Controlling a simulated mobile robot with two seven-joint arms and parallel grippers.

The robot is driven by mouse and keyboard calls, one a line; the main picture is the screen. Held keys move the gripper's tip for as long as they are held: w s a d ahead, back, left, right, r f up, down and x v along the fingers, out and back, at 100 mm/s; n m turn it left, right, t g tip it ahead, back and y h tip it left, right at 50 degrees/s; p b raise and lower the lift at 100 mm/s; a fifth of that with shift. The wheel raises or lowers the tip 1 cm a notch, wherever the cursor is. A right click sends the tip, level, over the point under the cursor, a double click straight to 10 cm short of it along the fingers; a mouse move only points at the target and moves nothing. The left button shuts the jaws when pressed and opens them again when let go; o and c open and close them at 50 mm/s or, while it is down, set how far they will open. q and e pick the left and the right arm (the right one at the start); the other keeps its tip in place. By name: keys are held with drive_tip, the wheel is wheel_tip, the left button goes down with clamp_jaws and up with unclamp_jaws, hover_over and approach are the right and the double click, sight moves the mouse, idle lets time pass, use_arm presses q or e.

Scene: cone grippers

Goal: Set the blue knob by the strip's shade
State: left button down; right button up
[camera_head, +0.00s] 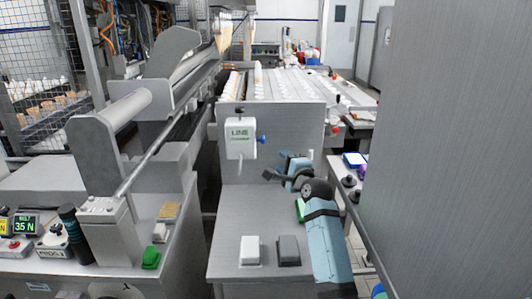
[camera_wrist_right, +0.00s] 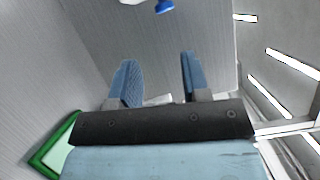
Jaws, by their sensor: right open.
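In the right wrist view the blue knob (camera_wrist_right: 164,6) shows at the top edge, cut off. My right gripper (camera_head: 277,166) is below and right of the knob, apart from it. Its two blue fingers (camera_wrist_right: 158,75) are spread with nothing between them. A small pale piece hangs under the box; I cannot tell whether it is the strip, nor its shade. My left gripper is out of view.
A white block (camera_head: 250,250) and a grey block (camera_head: 289,250) stand on the grey bench (camera_head: 230,215) below. A green-edged item (camera_wrist_right: 62,145) lies beside my right wrist, partly hidden by my arm in the head view. A large grey panel (camera_head: 450,150) fills the right side.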

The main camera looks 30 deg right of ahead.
sight(260, 140)
use_arm(q)
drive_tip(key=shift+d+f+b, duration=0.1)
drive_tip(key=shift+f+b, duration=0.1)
drive_tip(key=shift+b, duration=0.65)
use_arm(e)
drive_tip(key=w+d, duration=0.2)
drive_tip(key=w, duration=1.1)
drive_tip(key=shift+w+r, duration=0.35)
drive_tip(key=shift+r, duration=0.05)
drive_tip(key=shift+d, duration=0.1)
